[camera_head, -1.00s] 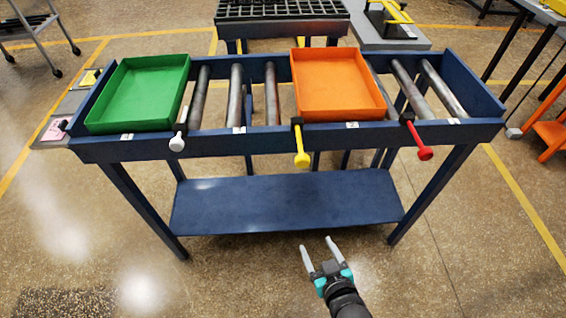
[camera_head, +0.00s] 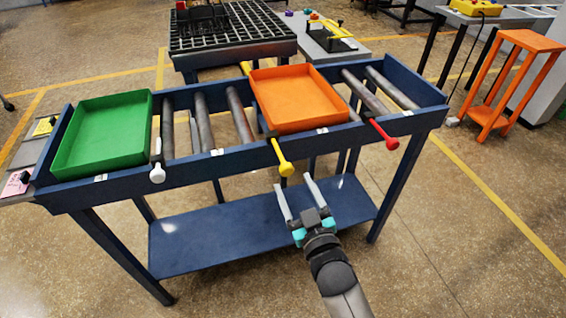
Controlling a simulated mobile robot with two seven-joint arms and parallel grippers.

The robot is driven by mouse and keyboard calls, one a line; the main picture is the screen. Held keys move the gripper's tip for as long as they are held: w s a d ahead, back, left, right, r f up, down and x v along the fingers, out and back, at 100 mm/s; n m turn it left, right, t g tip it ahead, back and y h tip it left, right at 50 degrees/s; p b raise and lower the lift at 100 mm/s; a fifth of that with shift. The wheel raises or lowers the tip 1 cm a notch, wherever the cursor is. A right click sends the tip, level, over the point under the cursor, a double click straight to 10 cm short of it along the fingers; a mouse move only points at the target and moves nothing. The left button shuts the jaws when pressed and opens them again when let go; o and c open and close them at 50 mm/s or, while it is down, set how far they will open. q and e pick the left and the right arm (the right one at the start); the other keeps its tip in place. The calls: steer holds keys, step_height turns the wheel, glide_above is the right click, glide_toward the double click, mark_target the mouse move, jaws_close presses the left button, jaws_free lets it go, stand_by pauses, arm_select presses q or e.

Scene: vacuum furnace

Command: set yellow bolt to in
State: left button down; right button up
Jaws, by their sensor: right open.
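The yellow bolt (camera_head: 283,158) is on the front rail of the blue roller table (camera_head: 230,158), below the front edge of the orange tray. Its round yellow knob sticks out from the front of the rail and points down toward me. My right gripper (camera_head: 296,195) is open and empty. Its two fingers point up and away from me, just below the yellow knob in the picture, with a gap between them and the knob. I cannot tell the exact depth. My left gripper is not in view.
A white bolt (camera_head: 157,170) and a red bolt (camera_head: 385,137) sit on the same rail to either side. A green tray (camera_head: 104,134) and the orange tray (camera_head: 299,98) rest on the rollers. A blue lower shelf (camera_head: 220,236) lies beneath. An orange stool (camera_head: 497,85) stands right.

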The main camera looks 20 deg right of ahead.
mark_target(283, 160)
steer(key=w+b, duration=0.1)
steer(key=w, duration=0.7)
steer(key=shift+w+a, duration=0.15)
steer(key=shift+w, duration=0.25)
jaws_close()
stand_by(1.1)
